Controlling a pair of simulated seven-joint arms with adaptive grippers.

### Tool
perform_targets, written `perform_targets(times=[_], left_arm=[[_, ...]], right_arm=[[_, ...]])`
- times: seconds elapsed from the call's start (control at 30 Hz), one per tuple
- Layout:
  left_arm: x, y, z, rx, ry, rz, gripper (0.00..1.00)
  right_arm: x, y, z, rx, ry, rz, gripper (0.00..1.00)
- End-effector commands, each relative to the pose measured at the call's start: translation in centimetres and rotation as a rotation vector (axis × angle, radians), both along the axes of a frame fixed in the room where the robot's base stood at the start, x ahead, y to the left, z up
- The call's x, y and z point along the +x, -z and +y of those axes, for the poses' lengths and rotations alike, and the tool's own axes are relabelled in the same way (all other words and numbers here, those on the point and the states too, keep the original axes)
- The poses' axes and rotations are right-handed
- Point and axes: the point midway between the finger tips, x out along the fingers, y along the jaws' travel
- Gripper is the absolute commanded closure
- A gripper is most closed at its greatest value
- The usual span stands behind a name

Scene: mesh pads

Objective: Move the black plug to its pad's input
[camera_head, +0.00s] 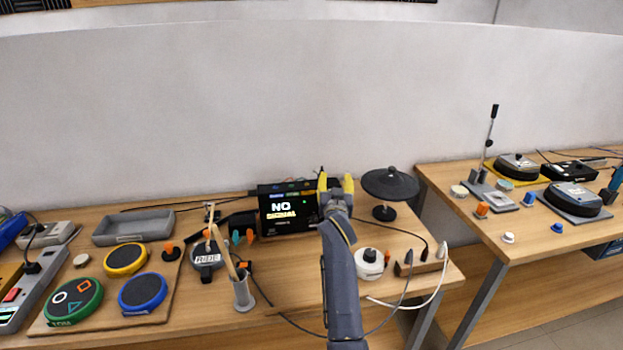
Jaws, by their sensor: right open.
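A small holder (420,267) stands at the right end of the near table. What looks like the black plug (408,258) is upright at it, with a dark cable running down; it is too small to be sure. A white plug (441,251) with a white cable is at its right end. The black box with a lit screen reading "NO" (290,209) stands at the back; its sockets cannot be made out. My right gripper (336,183) is open and empty, its yellow fingertips overlapping the box's right edge in the picture. My left gripper is not in view.
Green (73,302), yellow (125,259) and blue (142,292) round pads lie on a board at left. A cup with sticks (243,294) stands near the front edge.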

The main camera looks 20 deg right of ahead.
Motion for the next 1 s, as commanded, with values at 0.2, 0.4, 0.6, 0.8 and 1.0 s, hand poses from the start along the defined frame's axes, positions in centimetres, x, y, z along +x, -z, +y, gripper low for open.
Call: perform_targets(times=[0.2, 0.4, 0.6, 0.8, 1.0], left_arm=[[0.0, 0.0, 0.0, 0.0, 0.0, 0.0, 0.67], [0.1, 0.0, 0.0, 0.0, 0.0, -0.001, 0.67], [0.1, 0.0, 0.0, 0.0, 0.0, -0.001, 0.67], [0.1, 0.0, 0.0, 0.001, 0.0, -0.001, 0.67], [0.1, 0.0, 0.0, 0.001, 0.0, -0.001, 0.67]], right_arm=[[0.2, 1.2, 3.4, -0.033, -0.007, 0.063, 0.56], [1.6, 1.3, 3.0, -0.038, -0.007, 0.067, 0.56], [3.6, 1.2, 2.2, -0.036, -0.007, 0.066, 0.56], [5.8, 1.3, 1.3, -0.035, -0.007, 0.066, 0.56], [6.8, 1.4, 0.9, -0.034, -0.007, 0.067, 0.56]])
